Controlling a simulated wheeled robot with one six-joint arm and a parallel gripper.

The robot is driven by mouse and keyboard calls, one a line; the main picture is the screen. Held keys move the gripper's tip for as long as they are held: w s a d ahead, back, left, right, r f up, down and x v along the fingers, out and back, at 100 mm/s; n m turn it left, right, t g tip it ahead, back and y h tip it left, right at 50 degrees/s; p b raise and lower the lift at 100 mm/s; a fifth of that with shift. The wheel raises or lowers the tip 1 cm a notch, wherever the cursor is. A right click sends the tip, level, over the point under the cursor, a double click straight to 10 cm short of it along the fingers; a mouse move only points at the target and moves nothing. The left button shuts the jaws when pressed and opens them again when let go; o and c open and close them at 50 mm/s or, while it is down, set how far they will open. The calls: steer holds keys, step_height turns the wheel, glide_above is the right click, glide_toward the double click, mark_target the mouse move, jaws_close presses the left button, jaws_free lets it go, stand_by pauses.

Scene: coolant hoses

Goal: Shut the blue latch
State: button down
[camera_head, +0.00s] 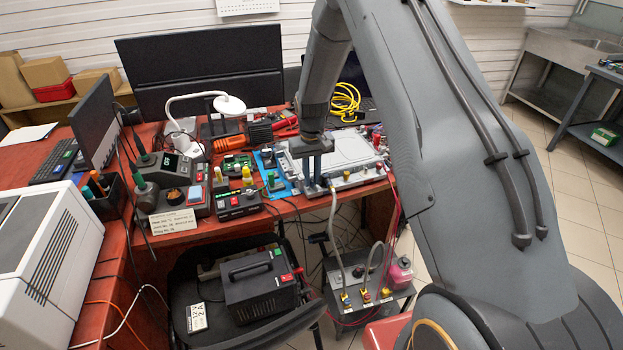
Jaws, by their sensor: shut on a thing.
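A pale grey flat unit (345,152) with fittings along its front edge lies on the red-brown table. My gripper (312,182) points down at the front left corner of this unit. Its fingers are shut on a small part there, which appears to be the blue latch. The fingers hide most of that part, and its angle cannot be made out. A pale hose (334,235) hangs from the unit's front edge, just right of my gripper, down to a low grey cart.
A blue mat (284,188) and small black boxes with green and yellow parts lie left of the unit. A lamp (228,104) and monitor (200,65) stand behind. A black chair (190,270) holds a dark power box. A low cart (375,300) carries a pink bottle.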

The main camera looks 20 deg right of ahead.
mark_target(312, 181)
steer(key=n+b, duration=0.1)
steer(key=n, duration=0.3)
steer(key=shift+n+b, duration=0.35)
steer(key=shift+n, duration=0.05)
stand_by(0.4)
steer(key=c, duration=2)
jaws_free()
steer(key=shift+r+b, duration=1.1)
steer(key=shift+r, duration=2.85)
